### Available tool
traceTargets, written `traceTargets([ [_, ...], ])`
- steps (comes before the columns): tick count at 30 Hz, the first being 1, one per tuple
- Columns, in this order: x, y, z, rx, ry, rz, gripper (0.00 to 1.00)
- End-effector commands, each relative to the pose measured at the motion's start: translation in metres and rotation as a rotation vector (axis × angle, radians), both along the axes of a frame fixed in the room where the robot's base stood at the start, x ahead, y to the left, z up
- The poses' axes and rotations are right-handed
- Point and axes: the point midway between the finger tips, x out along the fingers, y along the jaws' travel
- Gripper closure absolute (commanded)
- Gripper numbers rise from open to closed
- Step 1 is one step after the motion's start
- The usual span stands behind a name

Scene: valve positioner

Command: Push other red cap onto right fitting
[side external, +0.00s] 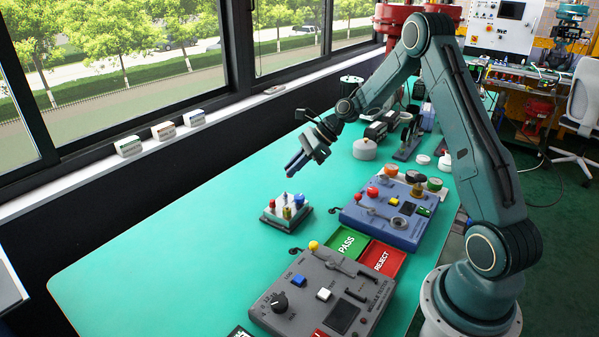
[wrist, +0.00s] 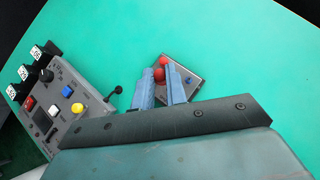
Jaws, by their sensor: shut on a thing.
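The valve positioner is a small grey block (side external: 277,223) with several upright fittings, on the green table. A blue knob (side external: 299,199) and a brass-coloured fitting (side external: 287,213) show on it. My gripper (side external: 292,168) is above the block, fingers tilted down, apart from it. In the wrist view, my gripper's blue fingers (wrist: 160,82) are shut on a red cap (wrist: 159,75). Another red cap (wrist: 164,60) shows just beyond, over the block's top (wrist: 183,72). The fingers hide part of the block, and I cannot make out the right fitting there.
A grey tester panel (side external: 320,295) with knobs and a lever stands at the front, and a blue panel (side external: 385,220) stands right of the block. Green PASS (side external: 346,242) and red REJECT (side external: 382,258) pads lie between them. The table left of the block is clear.

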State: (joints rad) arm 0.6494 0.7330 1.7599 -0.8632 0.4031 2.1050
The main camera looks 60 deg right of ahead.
Motion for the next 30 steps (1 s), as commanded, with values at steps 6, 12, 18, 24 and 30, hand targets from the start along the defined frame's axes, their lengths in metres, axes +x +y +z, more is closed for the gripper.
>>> traceTargets([
  [6, 0.029, -0.018, -0.021, 0.003, -0.007, -0.112, 1.0],
  [12, 0.036, -0.024, -0.026, 0.003, -0.01, -0.143, 1.0],
  [18, 0.036, -0.024, -0.027, 0.003, -0.01, -0.143, 1.0],
  [24, 0.035, -0.023, -0.033, 0.004, -0.009, -0.141, 1.0],
  [30, 0.035, -0.023, -0.044, 0.004, -0.008, -0.142, 1.0],
])
